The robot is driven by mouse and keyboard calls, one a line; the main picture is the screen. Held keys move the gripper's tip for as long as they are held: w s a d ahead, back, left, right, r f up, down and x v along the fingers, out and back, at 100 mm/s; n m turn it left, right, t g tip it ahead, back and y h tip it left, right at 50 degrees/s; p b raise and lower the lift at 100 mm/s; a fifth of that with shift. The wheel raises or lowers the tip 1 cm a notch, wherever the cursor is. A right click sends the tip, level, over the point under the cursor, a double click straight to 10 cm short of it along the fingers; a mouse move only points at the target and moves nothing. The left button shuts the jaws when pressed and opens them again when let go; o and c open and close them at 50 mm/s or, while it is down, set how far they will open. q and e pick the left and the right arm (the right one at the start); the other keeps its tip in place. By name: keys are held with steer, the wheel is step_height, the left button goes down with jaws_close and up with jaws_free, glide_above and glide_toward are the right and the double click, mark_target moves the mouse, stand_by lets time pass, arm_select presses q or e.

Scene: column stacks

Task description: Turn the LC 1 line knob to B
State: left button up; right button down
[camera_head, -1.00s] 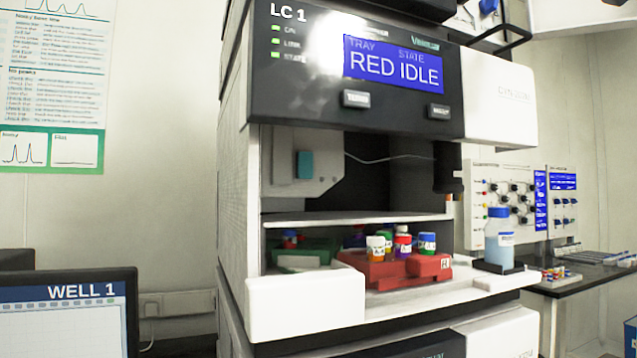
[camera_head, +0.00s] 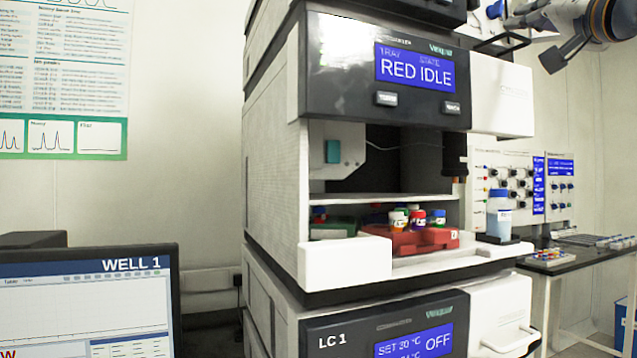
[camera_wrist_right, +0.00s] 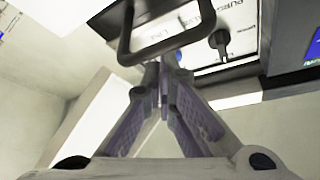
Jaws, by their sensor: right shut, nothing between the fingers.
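The LC 1 unit (camera_head: 330,335) shows its label and a blue display reading OFF at the bottom of the head view. In the right wrist view, a black knob (camera_wrist_right: 220,42) sits on a white panel with printed lettering, partly legible as "PURGE"; which letter it points to cannot be read. My right gripper (camera_wrist_right: 160,68) is shut and empty, its fingertips just below a black bar handle (camera_wrist_right: 165,48), left of the knob. In the head view my right gripper (camera_head: 512,22) comes in at the upper right, near the top of the instrument stack. My left gripper is out of view.
The middle module's display (camera_head: 415,68) reads RED IDLE. Its open bay holds a red tray (camera_head: 415,243) with capped vials, and a blue bottle (camera_head: 498,215) stands beside it. A monitor (camera_head: 90,300) is at lower left; a bench with panels lies right.

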mark_target(483, 15)
steer(key=shift+w+a+r, duration=0.1)
steer(key=shift+w+a, duration=0.2)
steer(key=shift+w, duration=0.35)
steer(key=shift+w+a, duration=0.3)
steer(key=shift+w, duration=0.35)
steer(key=shift+r, duration=0.15)
steer(key=shift+s+a, duration=0.1)
steer(key=shift+s+a+r, duration=0.15)
steer(key=shift+a, duration=0.35)
steer(key=shift+r, duration=0.1)
steer(key=shift+s+a+r, duration=0.2)
steer(key=shift+a+r, duration=0.15)
steer(key=shift+a, duration=0.05)
